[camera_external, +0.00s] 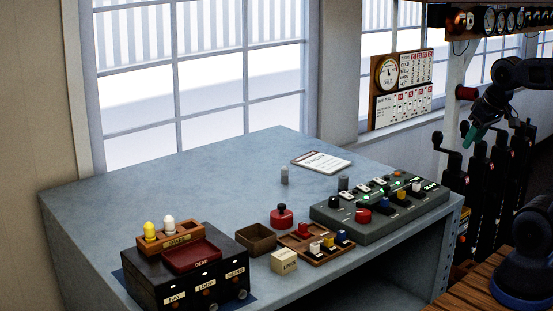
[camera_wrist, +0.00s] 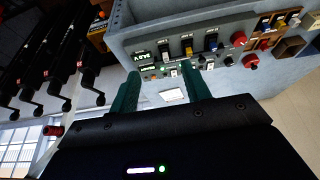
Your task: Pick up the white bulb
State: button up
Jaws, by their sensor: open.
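The white bulb (camera_external: 168,225) stands upright in a small wooden holder (camera_external: 143,245) on top of the black box at the left front of the table. A yellow bulb (camera_external: 150,230) stands just left of it in the same holder. My gripper (camera_external: 472,138) is at the far right, raised near the lever frame and far from the white bulb. In the wrist view its two green fingers (camera_wrist: 163,82) are apart with nothing held between them. I cannot make out the white bulb in the wrist view.
The black box (camera_external: 208,291) has a red tray marked DEAD (camera_external: 192,256). A wooden box (camera_external: 256,239), red knob (camera_external: 281,217), block tray (camera_external: 312,256) and grey control panel (camera_external: 370,225) line the table's front. Black levers (camera_external: 480,185) stand at right. The table's back left is clear.

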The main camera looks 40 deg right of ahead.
jog(key=w+a+r+n, duration=0.1)
jog(key=w+a+r, duration=0.2)
jog(key=w+a, duration=0.35)
jog(key=w+a+r+n+y, duration=0.1)
jog(key=w+a+r, duration=0.35)
jog(key=w, duration=0.25)
jog(key=w+a+r+n, duration=0.2)
jog(key=w+a+r, duration=0.1)
jog(key=w+a, duration=0.4)
jog(key=n+g+y, duration=0.1)
jog(key=n+y, duration=0.1)
jog(key=n, duration=0.3)
send_over(169, 217)
jog(key=s+d, duration=0.2)
jog(key=f, duration=1.4)
jog(key=shift+w+a+f, duration=0.2)
jog(key=shift+a+f, duration=0.05)
jog(key=shift+d+x, duration=0.15)
jog(key=shift+x, duration=1.25)
jog(key=shift+d+x, duration=0.1)
jog(key=shift+x, duration=1.3)
jog(key=shift+f, duration=0.1)
jog(key=shift+c, duration=0.4)
